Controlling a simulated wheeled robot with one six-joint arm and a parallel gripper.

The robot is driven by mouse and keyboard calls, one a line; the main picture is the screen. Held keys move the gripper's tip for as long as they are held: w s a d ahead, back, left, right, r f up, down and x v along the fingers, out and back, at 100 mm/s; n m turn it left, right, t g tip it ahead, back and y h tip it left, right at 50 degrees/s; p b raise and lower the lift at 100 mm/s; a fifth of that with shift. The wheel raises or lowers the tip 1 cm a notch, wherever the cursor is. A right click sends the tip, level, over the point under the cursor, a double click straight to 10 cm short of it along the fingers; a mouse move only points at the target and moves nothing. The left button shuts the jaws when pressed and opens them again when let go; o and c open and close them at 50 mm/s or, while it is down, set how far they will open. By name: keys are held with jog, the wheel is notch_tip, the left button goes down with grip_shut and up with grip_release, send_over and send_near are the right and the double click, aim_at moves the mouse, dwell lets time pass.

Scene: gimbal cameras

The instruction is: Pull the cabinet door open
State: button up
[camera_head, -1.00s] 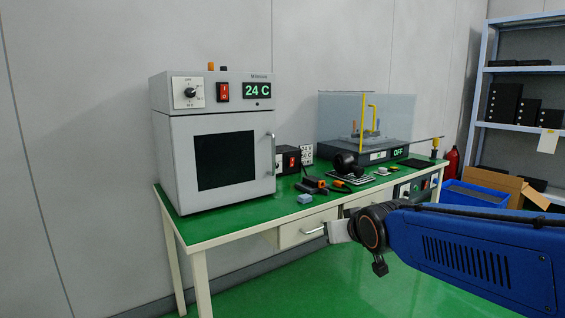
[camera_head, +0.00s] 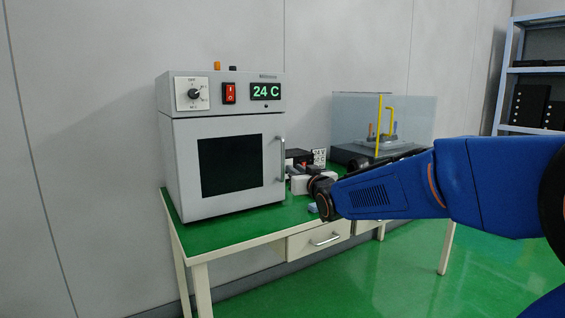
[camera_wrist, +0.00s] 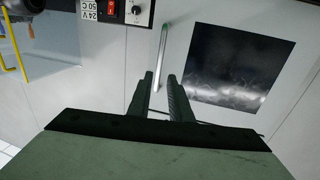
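The cabinet (camera_head: 222,145) is a light grey box with a dark window in its door (camera_head: 265,190), standing on the green-topped table. The door looks closed. Its vertical metal handle (camera_head: 282,158) is on the door's right edge. In the wrist view, the handle (camera_wrist: 161,50) runs from above down toward the gap between my fingers, with the dark window (camera_wrist: 240,68) to its right. My gripper (camera_wrist: 160,77) is open, with the fingers apart and no contact on the handle that I can make out. In the head view, my gripper (camera_head: 299,183) is small and partly hidden beside my wrist, right of the handle.
The green table (camera_head: 235,225) has a drawer with a handle (camera_head: 325,240) below my wrist. A clear-walled enclosure with a yellow pipe (camera_head: 379,125) stands to the right. A shelf (camera_head: 535,70) is at the far right. The floor before the table is clear.

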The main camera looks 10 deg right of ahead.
aim_at(283, 161)
jog(key=w, duration=0.4)
jog(key=w+a, duration=0.1)
jog(key=w, duration=0.7)
jog(key=shift+w+a, duration=0.25)
jog(key=shift+w, duration=0.1)
grip_shut()
